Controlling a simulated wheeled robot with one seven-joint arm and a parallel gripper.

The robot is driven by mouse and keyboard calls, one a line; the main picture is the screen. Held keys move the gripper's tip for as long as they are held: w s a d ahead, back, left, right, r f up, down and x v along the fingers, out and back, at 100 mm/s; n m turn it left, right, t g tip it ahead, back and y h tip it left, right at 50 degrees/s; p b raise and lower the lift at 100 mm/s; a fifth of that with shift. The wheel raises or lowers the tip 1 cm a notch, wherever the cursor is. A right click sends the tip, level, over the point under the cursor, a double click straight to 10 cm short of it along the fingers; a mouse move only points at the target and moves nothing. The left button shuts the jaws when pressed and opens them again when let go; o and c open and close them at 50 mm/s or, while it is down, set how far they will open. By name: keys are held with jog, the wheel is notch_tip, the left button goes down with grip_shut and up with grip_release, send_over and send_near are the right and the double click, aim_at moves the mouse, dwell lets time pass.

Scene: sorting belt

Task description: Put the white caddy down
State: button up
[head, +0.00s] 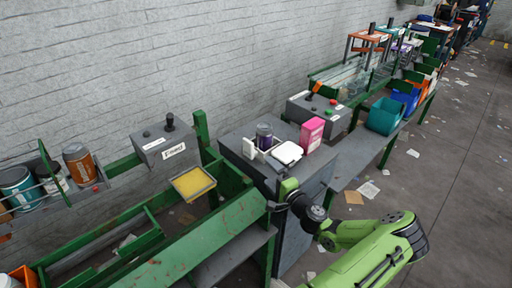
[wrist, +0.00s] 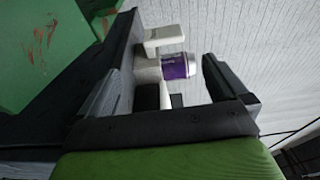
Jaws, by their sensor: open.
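The white caddy (head: 249,149) stands on the grey cabinet top (head: 236,141), with a purple can (head: 264,136) at it. In the wrist view, white parts of the caddy (wrist: 163,36) and the purple can (wrist: 178,66) with its pale end show beyond and between my fingers. My gripper (head: 286,187) is at the cabinet's front edge, on the near side of the caddy. In the wrist view my gripper (wrist: 165,60) has its two dark fingers wide apart, with nothing clamped between them. The caddy's lower part is partly hidden.
A white, dark-edged object (head: 287,153) and a pink box (head: 312,133) stand right of the caddy. A grey control box (head: 320,112) is behind them. A yellow tray (head: 193,183) and green belt frame (head: 205,240) lie left. Teal bin (head: 384,116) stands at right.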

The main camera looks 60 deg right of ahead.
aim_at(250, 152)
jog(key=x, duration=0.5)
jog(key=b+x, duration=0.1)
jog(key=x, duration=0.4)
jog(key=b+x, duration=0.1)
jog(key=x, duration=0.4)
jog(key=shift+a+r, duration=0.3)
